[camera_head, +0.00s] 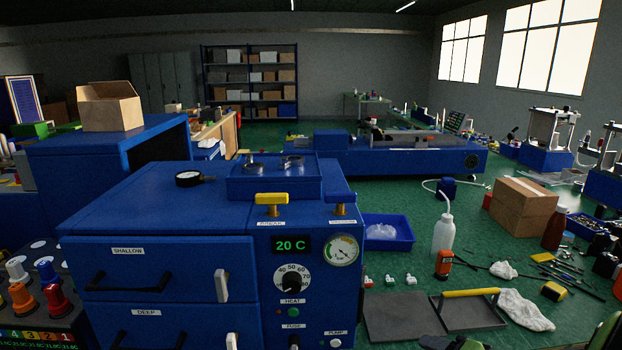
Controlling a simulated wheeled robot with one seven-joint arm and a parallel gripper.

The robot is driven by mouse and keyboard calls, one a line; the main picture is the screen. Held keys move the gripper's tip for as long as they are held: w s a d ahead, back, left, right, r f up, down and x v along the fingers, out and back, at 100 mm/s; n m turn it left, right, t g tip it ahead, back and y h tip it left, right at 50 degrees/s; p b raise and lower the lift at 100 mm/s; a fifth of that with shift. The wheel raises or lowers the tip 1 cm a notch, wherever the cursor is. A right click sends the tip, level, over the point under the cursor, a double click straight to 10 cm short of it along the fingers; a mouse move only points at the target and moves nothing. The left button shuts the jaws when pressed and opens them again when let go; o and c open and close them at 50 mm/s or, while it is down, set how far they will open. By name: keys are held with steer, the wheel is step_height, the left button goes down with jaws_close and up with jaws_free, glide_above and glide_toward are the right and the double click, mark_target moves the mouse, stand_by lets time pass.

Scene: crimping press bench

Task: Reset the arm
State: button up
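No part of my arm or gripper can be clearly made out in the head view. In front stands a blue cabinet (170,215) with two drawers labelled SHALLOW and DEEP, both looking shut. Its right panel has a green display (290,245) reading 20 C, a round gauge (341,250) and a dial (292,282). A yellow-handled valve (272,199) and a blue-handled valve (340,198) sit above the panel.
A blue tray (402,242), a white bottle (443,236), a cardboard box (524,207) and dark plates (398,318), one under a yellow bar (470,293), lie to the right. Loose tools crowd the far right. An open carton (112,112) tops another blue machine at left.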

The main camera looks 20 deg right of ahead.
steer(key=a+r+n+g+y, duration=0.15)
steer(key=a+n+g, duration=0.3)
steer(key=a, duration=0.55)
steer(key=s+a+r+n+g+h, duration=0.1)
steer(key=s+a+r+n+h, duration=0.2)
steer(key=s+a, duration=0.4)
steer(key=s+a+r+n+g+h, duration=0.1)
steer(key=s+a+r+n, duration=0.35)
steer(key=s, duration=0.35)
step_height(320, 180, up, 14)
steer(key=p, duration=1.5)
steer(key=shift+d+r, duration=0.15)
steer(key=shift+d, duration=0.05)
steer(key=shift+s, duration=0.1)
